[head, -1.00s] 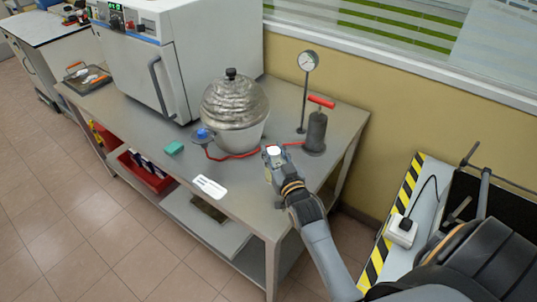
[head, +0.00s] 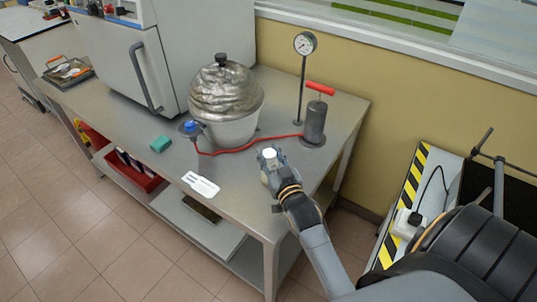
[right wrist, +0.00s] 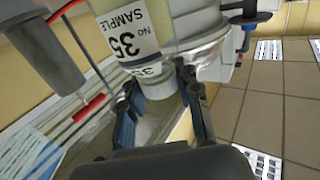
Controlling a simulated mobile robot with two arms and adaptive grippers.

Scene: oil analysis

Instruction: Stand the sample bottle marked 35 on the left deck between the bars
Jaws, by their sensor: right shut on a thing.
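The sample bottle marked 35 (right wrist: 122,38) shows in the right wrist view with its printed white label and ribbed white cap. My right gripper (right wrist: 158,90) is shut on it, one finger on each side of the cap end. I cannot tell whether the bottle touches the table. A pale deck with yellow-black striped edge (head: 412,195) and dark bars lies at the right. My left gripper is not in view.
On the table stand a metal pot (head: 226,98), a pump with red handle (head: 315,118), a gauge on a post (head: 304,60), a red hose (head: 240,148), and a large white oven (head: 128,55). A white plug (head: 405,224) with a cable sits on the striped deck.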

